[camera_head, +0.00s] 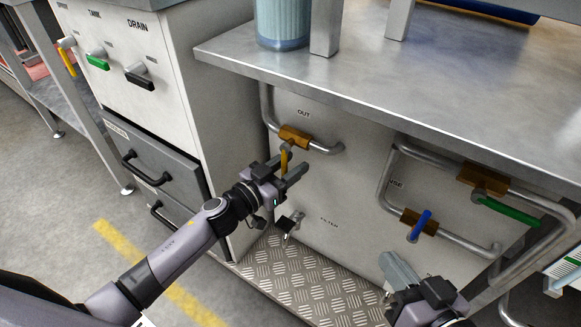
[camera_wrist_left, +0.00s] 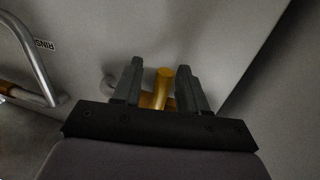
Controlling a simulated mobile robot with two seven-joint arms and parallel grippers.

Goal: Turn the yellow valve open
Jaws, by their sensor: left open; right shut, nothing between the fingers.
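The yellow valve has a yellow handle (camera_head: 284,158) on a brass body (camera_head: 295,136), set in a grey pipe below the word OUT. The handle points down, across the pipe. My left gripper (camera_head: 283,170) is at the handle with its fingers apart. In the left wrist view the handle (camera_wrist_left: 163,88) stands between the two fingers of the gripper (camera_wrist_left: 160,72), with gaps at both sides. My right gripper (camera_head: 398,270) is shut and empty, low in front of the cabinet, below the blue valve handle (camera_head: 420,226).
A green valve handle (camera_head: 508,210) is on the pipework at the right. A dark knob (camera_head: 289,225) sits low on the panel near FILTER. A steel bench top (camera_head: 390,85) overhangs the panel. A drawer cabinet (camera_head: 155,150) stands at left. Tread plate (camera_head: 300,275) lies below.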

